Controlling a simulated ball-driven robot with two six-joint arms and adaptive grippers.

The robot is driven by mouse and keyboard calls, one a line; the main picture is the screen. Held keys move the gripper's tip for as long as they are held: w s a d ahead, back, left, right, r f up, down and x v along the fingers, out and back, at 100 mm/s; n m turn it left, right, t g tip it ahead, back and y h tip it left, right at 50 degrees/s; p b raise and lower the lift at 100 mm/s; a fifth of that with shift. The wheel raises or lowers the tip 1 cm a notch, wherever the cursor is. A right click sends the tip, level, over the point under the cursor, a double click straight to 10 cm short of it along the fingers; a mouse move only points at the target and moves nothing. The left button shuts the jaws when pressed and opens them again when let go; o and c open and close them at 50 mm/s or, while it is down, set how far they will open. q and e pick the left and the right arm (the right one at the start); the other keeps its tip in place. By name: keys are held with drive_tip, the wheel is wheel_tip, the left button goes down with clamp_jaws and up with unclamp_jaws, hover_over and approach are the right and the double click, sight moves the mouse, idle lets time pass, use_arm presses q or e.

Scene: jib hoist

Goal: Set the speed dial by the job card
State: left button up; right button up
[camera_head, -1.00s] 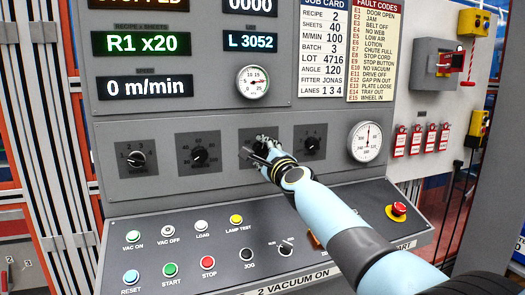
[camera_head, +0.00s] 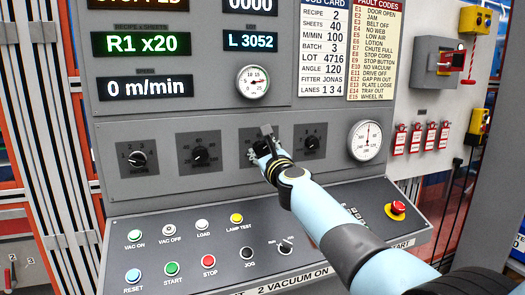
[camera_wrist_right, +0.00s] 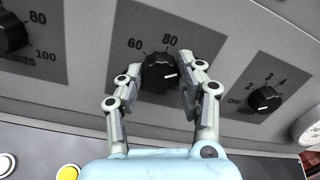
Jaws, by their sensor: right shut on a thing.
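The job card (camera_head: 323,50) is on the upper panel in the head view; its M/MIN line reads 100. My right gripper (camera_head: 265,143) is at the third dial from the left on the lower panel and hides most of it. In the right wrist view, my right gripper (camera_wrist_right: 160,80) has a finger on each side of the black dial knob (camera_wrist_right: 160,72) and is shut on it. The knob's white mark points right, past the printed 60 and 80. The rest of its scale is hidden by a finger. The speed display (camera_head: 145,87) reads 0 m/min. My left gripper is out of view.
Two similar dials (camera_head: 200,155) are to the left and a smaller dial (camera_head: 311,143) is close on the right, beside a round gauge (camera_head: 365,140). Below is a sloped button desk (camera_head: 190,235) with a red stop button (camera_head: 398,208).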

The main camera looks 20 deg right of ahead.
drive_tip(key=shift+f, duration=0.15)
idle(0.4)
drive_tip(key=o, duration=1.1)
drive_tip(key=shift+c, duration=0.2)
drive_tip(key=shift+o, duration=0.4)
